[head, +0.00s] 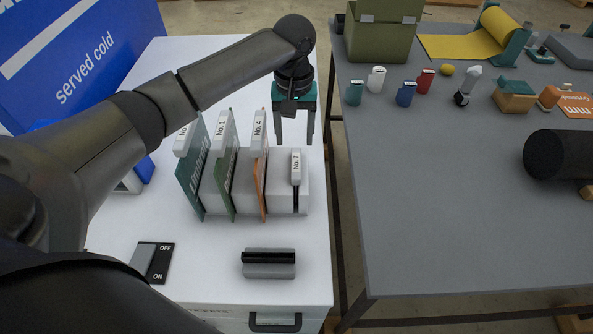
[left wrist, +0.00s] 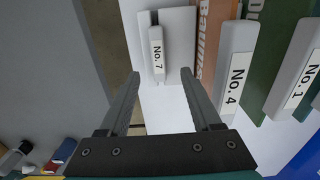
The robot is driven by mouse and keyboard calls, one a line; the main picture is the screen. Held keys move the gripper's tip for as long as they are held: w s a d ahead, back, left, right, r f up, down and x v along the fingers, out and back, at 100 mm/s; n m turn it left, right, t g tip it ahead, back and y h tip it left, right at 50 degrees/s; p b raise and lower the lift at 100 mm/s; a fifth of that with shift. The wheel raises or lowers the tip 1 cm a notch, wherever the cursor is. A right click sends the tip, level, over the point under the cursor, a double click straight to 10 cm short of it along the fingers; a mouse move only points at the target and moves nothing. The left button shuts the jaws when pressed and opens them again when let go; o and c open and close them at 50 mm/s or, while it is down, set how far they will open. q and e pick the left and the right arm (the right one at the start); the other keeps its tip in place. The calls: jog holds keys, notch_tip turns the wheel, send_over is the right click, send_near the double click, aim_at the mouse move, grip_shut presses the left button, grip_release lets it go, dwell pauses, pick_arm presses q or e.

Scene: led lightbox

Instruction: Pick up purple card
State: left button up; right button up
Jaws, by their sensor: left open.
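I cannot make out a purple card in either view. A card rack (head: 283,172) on the white cabinet holds a teal card (head: 191,170), a green card (head: 226,175) and an orange card (head: 260,180), standing upright behind white tabs. The tab marked No. 7 (head: 296,167) stands at the rack's right end with a dark slot below it; no coloured card shows there. It also shows in the left wrist view (left wrist: 157,50). My left gripper (head: 295,138) is open and empty, pointing down above and behind the No. 7 end. My right gripper is not in view.
A grey holder with a black slot (head: 268,263) and an ON/OFF switch (head: 152,262) lie on the cabinet's near part. A blue sign (head: 80,60) stands behind left. The grey table (head: 430,220) at right carries several small items and a dark cylinder (head: 562,155).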

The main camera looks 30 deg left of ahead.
aim_at(296, 162)
pick_arm(q)
jog(key=shift+f, duration=1.7)
notch_tip(296, 162, down, 5)
jog(key=shift+d+r+b, duration=0.15)
jog(key=shift+r+b, duration=0.05)
jog(key=shift+b, duration=0.35)
grip_shut()
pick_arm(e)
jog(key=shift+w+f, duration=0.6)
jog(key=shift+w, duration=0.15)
pick_arm(q)
jog(key=shift+w, duration=0.1)
